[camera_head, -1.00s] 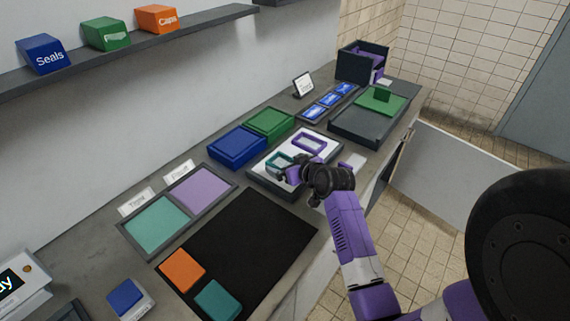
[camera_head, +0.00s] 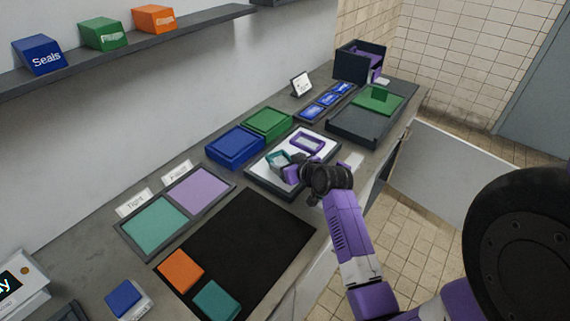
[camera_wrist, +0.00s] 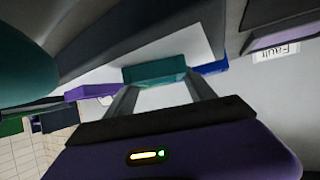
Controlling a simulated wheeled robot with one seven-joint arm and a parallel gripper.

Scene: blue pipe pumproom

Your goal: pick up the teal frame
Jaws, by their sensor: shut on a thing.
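The teal frame (camera_head: 277,160) is at the left part of the white tray (camera_head: 262,174) in the head view, partly hidden by my gripper (camera_head: 287,166). In the wrist view the teal frame (camera_wrist: 155,74) lies across the ends of both fingers, and my gripper (camera_wrist: 160,88) is shut on it. I cannot tell whether the frame still touches the tray. The purple frame (camera_head: 306,144) lies on the same tray, to the right of my gripper.
Blue (camera_head: 235,147) and green (camera_head: 268,124) boxes stand behind the tray. A sorting tray with a teal pad (camera_head: 155,225) and a lilac pad (camera_head: 200,189) is to the left. A black mat (camera_head: 250,235) with orange and teal blocks lies in front.

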